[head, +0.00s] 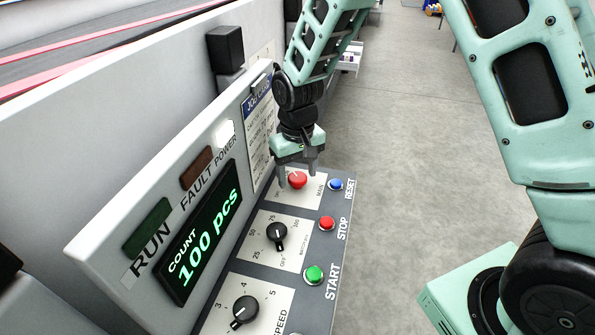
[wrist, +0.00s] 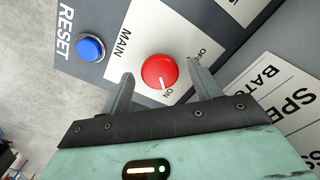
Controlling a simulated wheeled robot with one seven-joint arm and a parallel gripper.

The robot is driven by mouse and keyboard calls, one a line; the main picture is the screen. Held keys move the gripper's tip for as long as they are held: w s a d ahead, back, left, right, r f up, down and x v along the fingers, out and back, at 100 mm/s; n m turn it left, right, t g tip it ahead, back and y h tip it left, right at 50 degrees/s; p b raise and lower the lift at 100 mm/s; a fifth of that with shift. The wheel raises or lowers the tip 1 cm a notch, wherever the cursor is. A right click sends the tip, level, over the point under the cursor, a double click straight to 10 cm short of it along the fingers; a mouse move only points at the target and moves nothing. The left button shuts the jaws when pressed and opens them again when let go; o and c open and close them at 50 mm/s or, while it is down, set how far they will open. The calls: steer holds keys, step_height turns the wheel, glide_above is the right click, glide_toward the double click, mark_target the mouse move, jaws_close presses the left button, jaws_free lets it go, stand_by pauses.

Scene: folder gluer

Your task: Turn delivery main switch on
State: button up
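The main switch is a round red knob (head: 297,180) on a white plate marked MAIN, at the far end of the control panel. In the wrist view the red knob (wrist: 158,70) has a white pointer mark directed at the ON label; the OFF label is off to the right. My gripper (head: 298,174) is at the knob, pointing down at the panel. In the wrist view its fingers (wrist: 159,72) are spread on either side of the knob, with visible gaps. The gripper is open and holds nothing.
A blue RESET button (head: 335,184), red STOP button (head: 327,223) and green START button (head: 314,274) line the panel's right side. Black batch (head: 277,233) and speed (head: 244,311) knobs are nearer. The POWER lamp (head: 224,133) looks white and bright; the display (head: 203,235) reads 100 pcs.

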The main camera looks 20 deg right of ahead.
mark_target(298, 176)
step_height(298, 176, up, 17)
steer(key=b, duration=0.3)
steer(key=shift+r, duration=0.2)
stand_by(0.5)
steer(key=s+a+f+n, duration=0.2)
steer(key=s, duration=0.7)
steer(key=s+a+f+n, duration=0.1)
steer(key=s+f+n, duration=0.1)
steer(key=s, duration=0.7)
steer(key=s+a+f+n, duration=0.2)
steer(key=s+f, duration=0.2)
steer(key=s, duration=0.5)
steer(key=shift+a+y, duration=0.3)
